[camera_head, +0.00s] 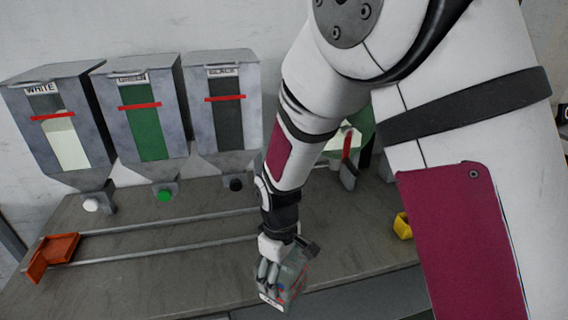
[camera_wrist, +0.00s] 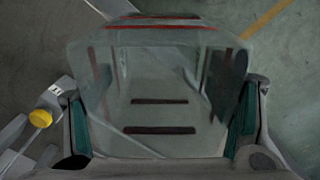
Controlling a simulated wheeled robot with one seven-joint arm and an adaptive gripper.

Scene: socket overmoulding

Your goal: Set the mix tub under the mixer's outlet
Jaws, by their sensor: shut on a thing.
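My gripper (camera_head: 274,272) is shut on the mix tub (camera_head: 294,270), a clear grey, see-through container, near the table's front edge. In the wrist view the tub (camera_wrist: 160,85) fills the middle between my two fingers, with red lines near its far rim and dark bars on it. It looks empty, and floor shows beyond it. A green and pale machine (camera_head: 360,125) with a red handle stands behind my arm. It may be the mixer, but my arm hides most of it and I cannot make out its outlet.
Three grey hoppers, white (camera_head: 68,140), green (camera_head: 148,130) and black (camera_head: 228,120), stand along the wall with knobs below. Two rails (camera_head: 160,254) run along the table (camera_head: 180,285) from an orange-brown bracket (camera_head: 60,252). A yellow part (camera_head: 402,226) sits right of my forearm.

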